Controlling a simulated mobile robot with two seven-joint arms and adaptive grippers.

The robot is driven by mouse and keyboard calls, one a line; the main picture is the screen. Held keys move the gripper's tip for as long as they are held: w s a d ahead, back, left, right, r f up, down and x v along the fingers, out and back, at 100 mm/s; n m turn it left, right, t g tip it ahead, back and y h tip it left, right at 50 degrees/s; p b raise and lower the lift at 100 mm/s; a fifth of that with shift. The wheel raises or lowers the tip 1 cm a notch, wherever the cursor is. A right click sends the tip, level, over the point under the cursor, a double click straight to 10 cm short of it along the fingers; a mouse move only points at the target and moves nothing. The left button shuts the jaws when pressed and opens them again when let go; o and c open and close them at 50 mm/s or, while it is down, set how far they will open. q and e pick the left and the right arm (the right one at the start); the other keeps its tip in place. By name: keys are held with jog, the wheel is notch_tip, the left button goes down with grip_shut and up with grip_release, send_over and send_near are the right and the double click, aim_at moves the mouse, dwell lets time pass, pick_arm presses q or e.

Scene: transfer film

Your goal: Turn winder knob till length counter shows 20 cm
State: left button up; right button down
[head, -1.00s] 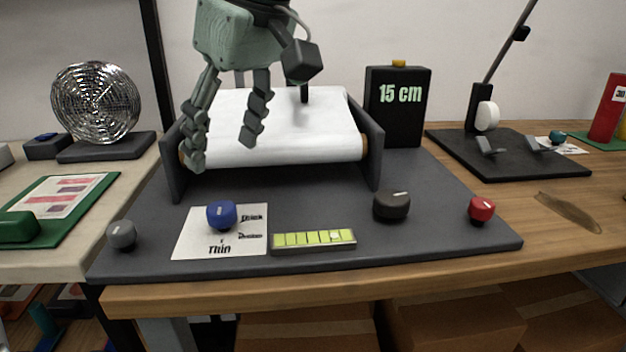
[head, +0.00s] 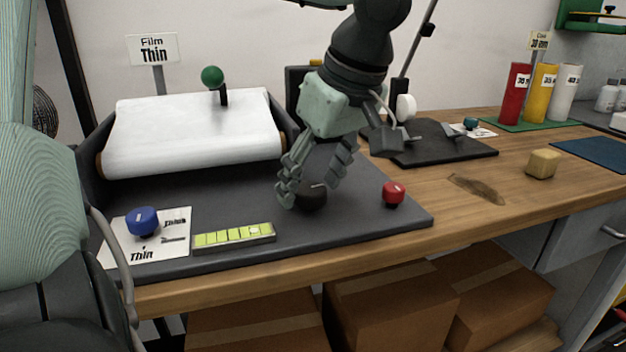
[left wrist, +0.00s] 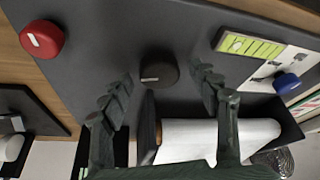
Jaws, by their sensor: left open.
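The black knob (head: 313,199) with a pale mark on top stands on the dark machine base (head: 245,200). My left gripper (head: 308,188) is open above it, fingers pointing down and partly covering it. In the left wrist view the black knob (left wrist: 158,72) lies between the spread fingers (left wrist: 163,78), with gaps on both sides. The length counter (head: 297,85) is a dark upright box behind my left gripper; its number face is hidden. The white film roll (head: 190,130) lies behind and left of the knob. My right gripper is not in view.
A red knob (head: 393,193) stands right of the black one. A blue knob (head: 142,221) on a white card and a lit yellow-green bar (head: 233,236) are to the left.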

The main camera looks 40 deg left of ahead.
pick_arm(q)
jog(key=shift+f, duration=0.1)
jog(key=shift+c, duration=0.8)
jog(key=c, duration=1)
jog(key=shift+f+n+b, duration=0.1)
jog(key=shift+n+b, duration=0.2)
jog(key=shift+b, duration=0.05)
jog(key=shift+w+n+g+b, duration=0.1)
jog(key=shift+n+g+b, duration=0.4)
jog(key=shift+n, duration=0.7)
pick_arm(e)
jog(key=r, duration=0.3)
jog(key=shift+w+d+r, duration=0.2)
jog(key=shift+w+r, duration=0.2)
